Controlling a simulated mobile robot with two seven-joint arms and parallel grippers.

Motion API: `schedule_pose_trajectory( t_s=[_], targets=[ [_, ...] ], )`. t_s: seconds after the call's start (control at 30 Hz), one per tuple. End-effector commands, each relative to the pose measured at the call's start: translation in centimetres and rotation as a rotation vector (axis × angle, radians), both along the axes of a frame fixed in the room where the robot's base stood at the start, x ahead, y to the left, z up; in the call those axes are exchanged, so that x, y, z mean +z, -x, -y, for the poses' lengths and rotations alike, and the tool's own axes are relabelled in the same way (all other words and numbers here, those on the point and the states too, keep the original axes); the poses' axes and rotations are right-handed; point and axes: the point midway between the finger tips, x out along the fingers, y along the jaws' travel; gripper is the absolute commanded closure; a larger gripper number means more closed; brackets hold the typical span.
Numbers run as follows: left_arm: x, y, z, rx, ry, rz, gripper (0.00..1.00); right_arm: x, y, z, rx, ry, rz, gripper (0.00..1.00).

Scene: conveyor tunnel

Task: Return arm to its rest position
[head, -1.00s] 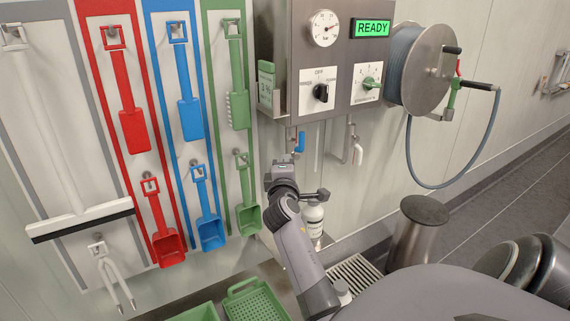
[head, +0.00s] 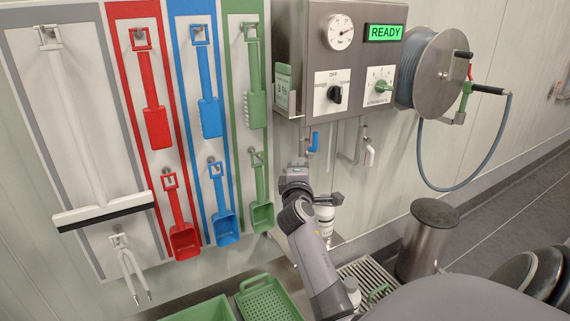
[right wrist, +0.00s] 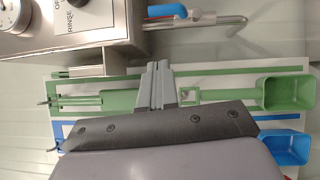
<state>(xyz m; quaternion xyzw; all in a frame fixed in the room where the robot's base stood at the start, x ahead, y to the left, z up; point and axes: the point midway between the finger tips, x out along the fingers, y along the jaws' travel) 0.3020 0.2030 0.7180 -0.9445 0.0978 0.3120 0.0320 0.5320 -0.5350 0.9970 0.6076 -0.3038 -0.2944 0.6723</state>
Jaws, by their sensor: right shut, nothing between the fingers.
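My right arm (head: 318,255) rises from the bottom of the head view. Its gripper (head: 296,172) is in front of the wall, below the steel control box and left of a white bottle (head: 326,218). In the right wrist view the two grey fingers (right wrist: 157,82) are together and empty. There they overlap the green tool strip in the picture, and I cannot tell how far off the wall they are. My left gripper is not in view.
A control box (head: 334,62) reading READY hangs above, with a blue-handled valve (head: 314,142) below it. Hose reel (head: 440,75) and steel bin (head: 427,240) stand right. Red, blue and green tools hang left. A green basket (head: 270,298) is below.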

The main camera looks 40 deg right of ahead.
Motion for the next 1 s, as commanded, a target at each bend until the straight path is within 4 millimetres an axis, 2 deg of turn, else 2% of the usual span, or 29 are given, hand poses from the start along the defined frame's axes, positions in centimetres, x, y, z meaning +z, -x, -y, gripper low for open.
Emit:
schedule_pose_trajectory(
  t_s=[0.3,0.37,0.47,0.63,0.77,0.9,1.0],
  targets=[
    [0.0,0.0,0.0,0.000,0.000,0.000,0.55,-0.3,0.0,-0.2,0.008,-0.006,0.001,1.00],
    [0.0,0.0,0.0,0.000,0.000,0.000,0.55,-1.1,0.1,-0.7,0.029,-0.025,0.006,1.00],
    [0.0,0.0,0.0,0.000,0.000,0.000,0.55,-3.6,0.3,-2.7,0.101,-0.096,0.024,1.00],
    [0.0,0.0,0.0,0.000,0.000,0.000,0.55,-10.6,2.1,-8.8,0.284,-0.353,0.062,1.00],
    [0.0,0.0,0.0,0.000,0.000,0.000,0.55,-16.0,5.0,-14.4,0.394,-0.614,0.073,1.00],
    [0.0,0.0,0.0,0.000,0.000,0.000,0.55,-21.3,9.8,-20.7,0.455,-0.938,0.065,1.00],
    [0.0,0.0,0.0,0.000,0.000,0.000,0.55,-24.3,13.8,-25.0,0.453,-1.179,0.054,1.00]
  ],
)
